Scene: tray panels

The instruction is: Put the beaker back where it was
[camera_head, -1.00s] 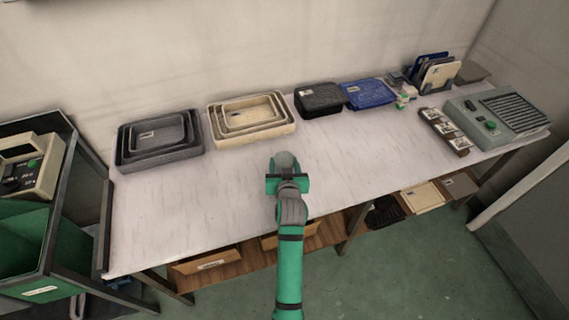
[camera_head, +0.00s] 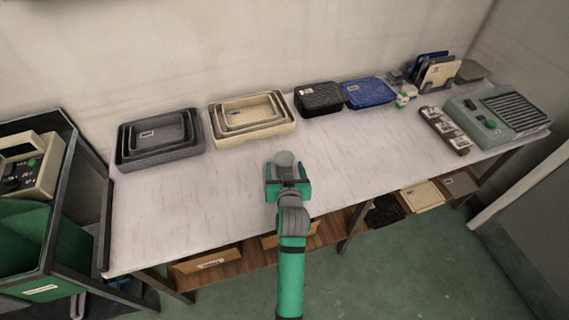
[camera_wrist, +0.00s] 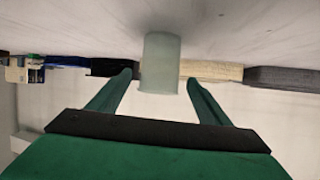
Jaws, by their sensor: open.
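The beaker (camera_head: 284,158) is a small, pale grey-green, translucent cylinder. It appears upright on the white table, near the middle of its front half. My gripper (camera_head: 287,183) is just on the near side of it, with the fingers open and pointing at it. In the wrist view, which looks upside down, the beaker (camera_wrist: 160,60) is centred ahead of the gap between the two green fingertips (camera_wrist: 160,78). A clear gap shows on each side, and neither finger seems to touch it.
Nested dark grey trays (camera_head: 160,153) and cream trays (camera_head: 220,141) stand at the back left. A black basket (camera_head: 319,104) and blue tray (camera_head: 367,93) are behind. The tabletop around the beaker is clear.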

